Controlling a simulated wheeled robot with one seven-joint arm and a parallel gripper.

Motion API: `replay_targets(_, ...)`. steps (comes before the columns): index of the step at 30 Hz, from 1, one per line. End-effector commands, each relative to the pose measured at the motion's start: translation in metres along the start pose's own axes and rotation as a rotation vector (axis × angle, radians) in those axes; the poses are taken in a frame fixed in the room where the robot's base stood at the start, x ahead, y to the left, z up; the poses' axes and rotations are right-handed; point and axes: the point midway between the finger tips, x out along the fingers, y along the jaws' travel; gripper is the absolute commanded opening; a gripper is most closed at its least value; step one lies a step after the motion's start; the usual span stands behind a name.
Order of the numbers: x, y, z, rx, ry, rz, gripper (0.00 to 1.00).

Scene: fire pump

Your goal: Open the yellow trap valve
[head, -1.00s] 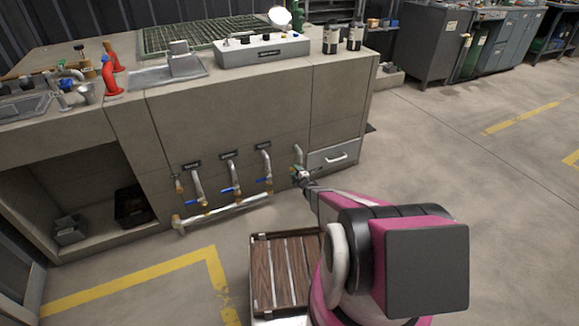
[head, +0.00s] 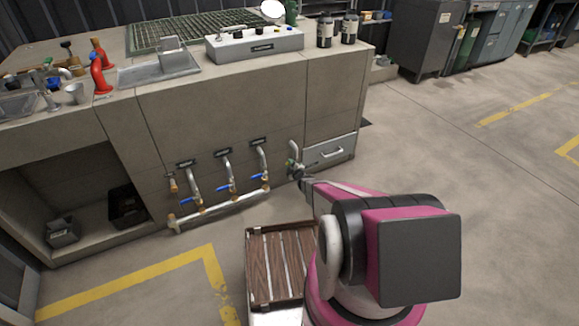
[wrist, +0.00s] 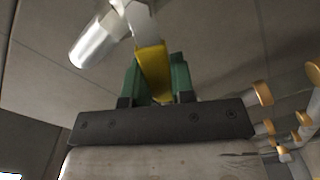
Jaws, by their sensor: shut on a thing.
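The yellow trap valve shows in the wrist view as a flat yellow handle (wrist: 153,72) below a silver pipe piece (wrist: 95,38). My gripper (wrist: 157,80) has its two green fingers on either side of the handle and is shut on it. In the head view my gripper (head: 297,170) is at the front of the bench, at the rightmost pipe (head: 294,148), left of the drawer. The yellow handle is hidden or too small to make out there.
To the left, several pipes with blue handles (head: 228,186) run down to a silver manifold pipe (head: 238,203). A drawer (head: 330,151) is close on the right. A slatted wooden-topped platform (head: 275,262) stands on the floor below. The floor to the right is clear.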

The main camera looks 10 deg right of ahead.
Motion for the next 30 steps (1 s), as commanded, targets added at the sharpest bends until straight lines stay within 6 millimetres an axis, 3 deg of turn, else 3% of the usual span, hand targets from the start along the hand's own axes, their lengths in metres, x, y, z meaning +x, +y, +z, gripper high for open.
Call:
replay_targets(9,-0.001,0.015,0.003,0.246,-0.001,0.001,0.00)
replay_targets(21,-0.001,0.016,0.003,0.278,-0.001,0.000,0.00)
replay_targets(22,-0.001,0.016,0.003,0.278,-0.001,0.000,0.29)
replay_targets(24,-0.001,0.016,0.003,0.278,-0.001,0.000,0.49)
replay_targets(30,0.000,0.017,0.003,0.278,-0.001,0.002,0.49)
